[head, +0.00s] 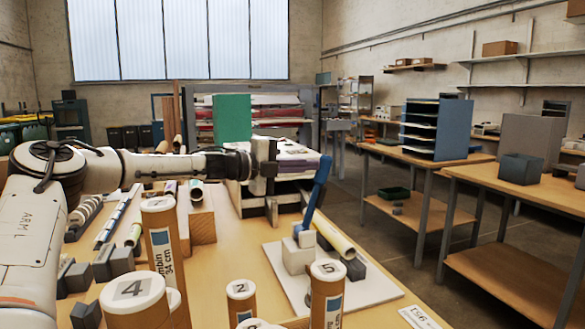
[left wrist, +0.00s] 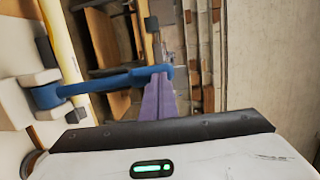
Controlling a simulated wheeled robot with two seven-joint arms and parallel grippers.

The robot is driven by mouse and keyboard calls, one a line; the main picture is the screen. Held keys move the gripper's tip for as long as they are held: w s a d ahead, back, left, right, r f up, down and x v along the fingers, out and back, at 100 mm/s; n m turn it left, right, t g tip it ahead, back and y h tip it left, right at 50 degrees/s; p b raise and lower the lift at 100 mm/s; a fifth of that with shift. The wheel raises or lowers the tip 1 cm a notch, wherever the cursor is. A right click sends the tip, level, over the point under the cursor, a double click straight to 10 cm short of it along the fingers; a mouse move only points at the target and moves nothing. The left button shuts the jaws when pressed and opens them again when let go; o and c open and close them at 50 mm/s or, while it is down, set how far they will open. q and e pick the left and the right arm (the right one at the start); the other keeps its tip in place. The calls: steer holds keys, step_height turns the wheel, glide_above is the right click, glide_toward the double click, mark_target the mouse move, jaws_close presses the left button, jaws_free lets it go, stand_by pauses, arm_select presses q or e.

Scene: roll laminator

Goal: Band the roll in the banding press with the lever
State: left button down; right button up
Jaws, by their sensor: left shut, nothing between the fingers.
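The banding press (head: 297,256) is a white block on a pale base plate in the middle of the head view. Its blue lever (head: 313,205) stands steeply up, leaning a little right. It also shows in the left wrist view (left wrist: 100,86). A cream roll (head: 335,238) lies slantwise at the press; it also shows in the left wrist view (left wrist: 62,42). My left gripper (head: 316,165) has purple fingers, shut and empty, with the tips at the lever's upper end. The fingers also show in the left wrist view (left wrist: 158,80); I cannot tell whether they touch. My right gripper is out of view.
Numbered brown tubes (head: 326,295) stand at the near edge of the bench, close to the press. A green box (head: 232,117) stands behind my left wrist. Grey blocks (head: 355,268) lie beside the roll. A white label (head: 420,318) lies near right.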

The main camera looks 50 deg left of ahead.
mark_target(329, 169)
arm_select(q)
steer(key=shift+g+y, duration=0.4)
steer(key=shift+g, duration=0.4)
steer(key=x, duration=0.4)
steer(key=shift+w+d+f, duration=0.1)
steer(key=shift+d, duration=0.25)
steer(key=shift+b+x, duration=0.45)
steer(key=shift+x, duration=0.5)
steer(key=shift+d, duration=0.15)
